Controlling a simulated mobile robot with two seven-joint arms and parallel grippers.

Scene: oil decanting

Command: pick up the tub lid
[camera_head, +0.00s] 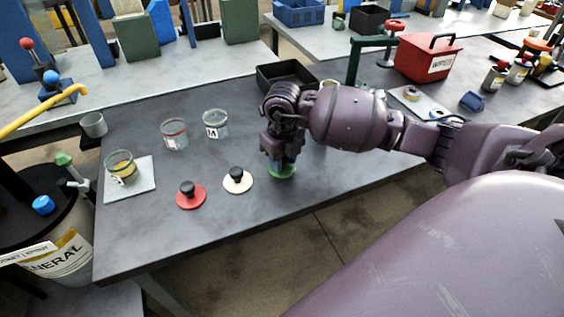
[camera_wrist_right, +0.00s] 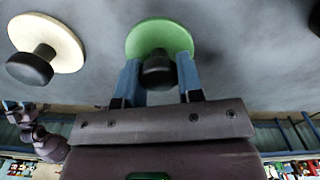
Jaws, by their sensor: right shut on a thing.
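Three lids with black knobs lie in a row on the dark table. The red lid (camera_head: 190,198) is at the left, the cream lid (camera_head: 238,181) is in the middle, and the green lid (camera_head: 284,172) is at the right. My right gripper (camera_head: 280,163) points down over the green lid and hides its knob in the head view. In the right wrist view its two blue fingers (camera_wrist_right: 158,78) are on either side of the green lid's (camera_wrist_right: 160,36) black knob, shut on it. The cream lid (camera_wrist_right: 50,42) is beside it. My left gripper is not in view.
Two clear tubs (camera_head: 174,134) (camera_head: 215,124) stand behind the lids. A third tub with yellow contents (camera_head: 121,167) sits on a pale plate (camera_head: 145,187) at the left. A black tray (camera_head: 284,75) lies behind my right gripper. The table's front edge is close to the lids.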

